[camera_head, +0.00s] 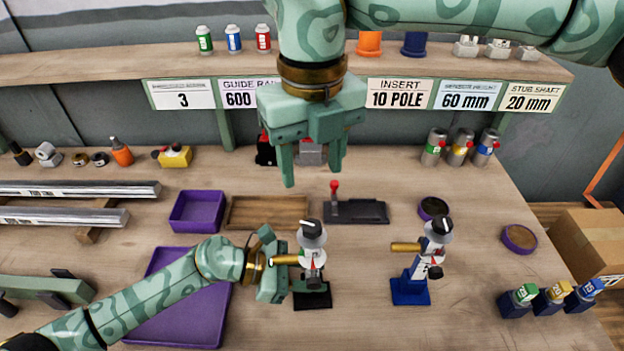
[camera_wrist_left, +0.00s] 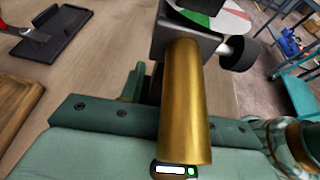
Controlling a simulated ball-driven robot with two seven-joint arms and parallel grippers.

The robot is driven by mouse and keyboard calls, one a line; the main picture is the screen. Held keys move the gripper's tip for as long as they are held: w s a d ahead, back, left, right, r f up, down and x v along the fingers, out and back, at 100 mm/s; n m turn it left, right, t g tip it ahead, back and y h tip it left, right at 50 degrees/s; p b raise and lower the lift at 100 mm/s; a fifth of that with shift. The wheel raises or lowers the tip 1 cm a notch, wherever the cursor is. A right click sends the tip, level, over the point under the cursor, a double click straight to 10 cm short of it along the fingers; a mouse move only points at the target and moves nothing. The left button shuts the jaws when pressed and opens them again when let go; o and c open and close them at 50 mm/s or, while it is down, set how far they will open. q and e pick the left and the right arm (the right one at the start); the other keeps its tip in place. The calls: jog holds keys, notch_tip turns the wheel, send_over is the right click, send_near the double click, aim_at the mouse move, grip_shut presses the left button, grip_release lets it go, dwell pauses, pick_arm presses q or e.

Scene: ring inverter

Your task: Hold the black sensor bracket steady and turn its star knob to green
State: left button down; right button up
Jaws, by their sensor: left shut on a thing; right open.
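The black sensor bracket (camera_head: 312,299) stands upright on the bench, with a brass barrel (camera_head: 286,259) pointing left and a dial with green, white and red areas. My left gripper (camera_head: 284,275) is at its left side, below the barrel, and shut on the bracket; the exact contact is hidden. In the left wrist view the barrel (camera_wrist_left: 185,100) crosses above my gripper. The dial (camera_wrist_left: 228,20) and the dark star knob (camera_wrist_left: 239,53) on a pale shaft show beyond it. The dial's setting is unclear. My right gripper (camera_head: 312,172) is open and empty, above and behind the bracket.
A similar blue bracket (camera_head: 410,291) stands to the right. Behind are a black plate with a red-tipped lever (camera_head: 357,211) and a wooden tray (camera_head: 268,212). A purple tray (camera_head: 168,258) lies left, under my left arm. Bench space is clear between the brackets.

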dwell(0.3)
pick_arm(q)
jog(key=c, duration=0.9)
grip_release()
